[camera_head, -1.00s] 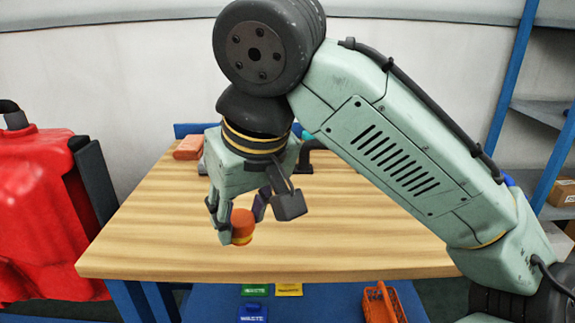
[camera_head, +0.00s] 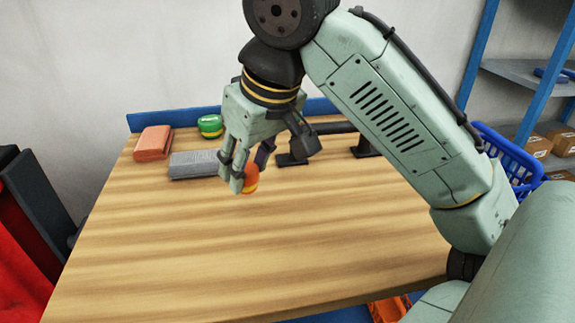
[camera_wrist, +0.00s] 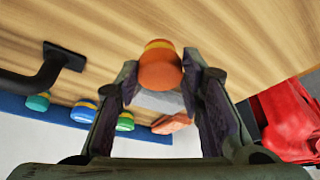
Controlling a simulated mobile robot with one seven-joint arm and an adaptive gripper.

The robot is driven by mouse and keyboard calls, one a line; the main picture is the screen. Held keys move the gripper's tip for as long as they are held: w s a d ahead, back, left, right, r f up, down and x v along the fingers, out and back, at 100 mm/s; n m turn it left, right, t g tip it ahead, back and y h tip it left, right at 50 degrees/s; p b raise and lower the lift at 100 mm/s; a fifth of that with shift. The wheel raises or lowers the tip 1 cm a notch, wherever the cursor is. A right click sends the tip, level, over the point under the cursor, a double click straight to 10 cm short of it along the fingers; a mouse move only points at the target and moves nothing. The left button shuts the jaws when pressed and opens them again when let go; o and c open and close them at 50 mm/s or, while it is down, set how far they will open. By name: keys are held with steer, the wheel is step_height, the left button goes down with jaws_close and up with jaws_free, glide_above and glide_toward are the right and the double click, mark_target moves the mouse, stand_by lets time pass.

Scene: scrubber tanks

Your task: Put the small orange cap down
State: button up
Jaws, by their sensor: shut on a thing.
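The small orange cap (camera_head: 250,179) has a yellow band and is held between the fingers of my gripper (camera_head: 246,170). In the wrist view the cap (camera_wrist: 160,68) sits between the two fingertips (camera_wrist: 162,80), tilted, with its yellow band at the far end. The wooden table top (camera_head: 250,270) lies below it. The cap appears to be above the table, but the exact gap cannot be told.
An orange block (camera_head: 153,143), a grey block (camera_head: 194,164) and a green cap (camera_head: 210,126) stand towards the back left. A black handle-like fixture (camera_head: 365,146) stands behind my gripper. In the wrist view a blue cap (camera_wrist: 84,111) also shows. The table's front is clear.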

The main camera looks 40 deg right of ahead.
steer(key=d, duration=0.6)
steer(key=shift+s+f+p, duration=0.2)
steer(key=shift+s+p, duration=0.1)
steer(key=shift+d+f, duration=0.2)
steer(key=shift+d, duration=0.35)
steer(key=shift+f, duration=1.7)
steer(key=shift+f, duration=0.2)
steer(key=o, duration=0.9)
steer(key=shift+r, duration=0.1)
steer(key=shift+o, duration=0.2)
steer(key=v, duration=1.2)
steer(key=shift+r, duration=0.2)
